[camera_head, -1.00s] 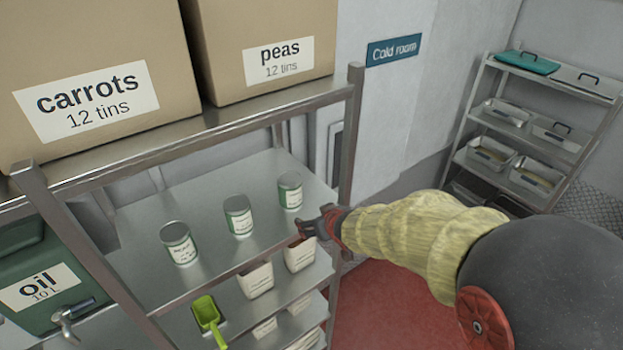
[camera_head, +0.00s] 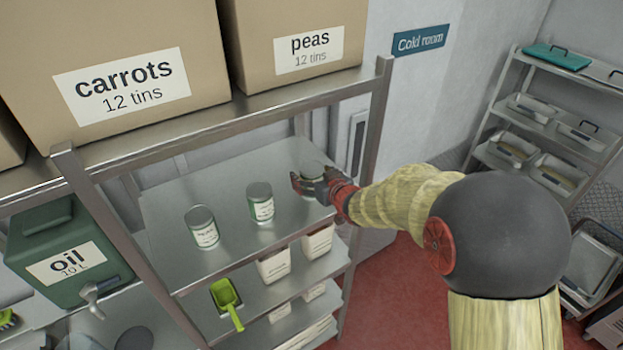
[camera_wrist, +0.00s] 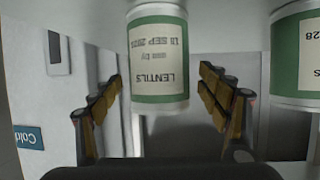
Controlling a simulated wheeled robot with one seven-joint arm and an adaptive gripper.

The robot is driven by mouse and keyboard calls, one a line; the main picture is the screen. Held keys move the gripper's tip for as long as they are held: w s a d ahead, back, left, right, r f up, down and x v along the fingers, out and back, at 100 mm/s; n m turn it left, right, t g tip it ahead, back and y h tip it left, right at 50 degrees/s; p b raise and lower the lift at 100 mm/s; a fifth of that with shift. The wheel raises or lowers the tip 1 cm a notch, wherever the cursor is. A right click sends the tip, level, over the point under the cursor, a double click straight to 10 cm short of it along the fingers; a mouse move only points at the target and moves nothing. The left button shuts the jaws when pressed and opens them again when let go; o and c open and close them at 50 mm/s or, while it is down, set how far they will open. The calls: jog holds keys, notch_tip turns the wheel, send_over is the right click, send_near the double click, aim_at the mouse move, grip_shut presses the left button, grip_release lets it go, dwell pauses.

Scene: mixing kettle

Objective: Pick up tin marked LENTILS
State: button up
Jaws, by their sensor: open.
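The tin marked LENTILS (camera_wrist: 158,60) shows in the wrist view, its green and white label upside down. It lies between my two open fingers, with a gap to each side. In the head view it is the right-hand tin (camera_head: 313,169) on the shelf, partly hidden behind my gripper (camera_head: 309,186). My gripper is open and holds nothing; whether it touches the tin cannot be told. A second tin (camera_head: 260,203) stands to the left, and a third tin (camera_head: 202,228) farther left. A neighbouring tin (camera_wrist: 296,55) also shows at the right of the wrist view.
The tins stand on a metal shelf (camera_head: 225,185). A rack post (camera_head: 369,140) rises just right of my gripper. Boxes of carrots (camera_head: 120,60) and peas (camera_head: 300,40) sit above. Below are a green scoop (camera_head: 227,297) and white containers (camera_head: 273,268).

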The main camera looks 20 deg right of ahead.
jog(key=shift+w+f, duration=0.1)
jog(key=shift+w, duration=0.2)
jog(key=shift+s, duration=0.1)
jog(key=shift+c, duration=0.6)
jog(key=c, duration=1.5)
jog(key=shift+c, duration=0.3)
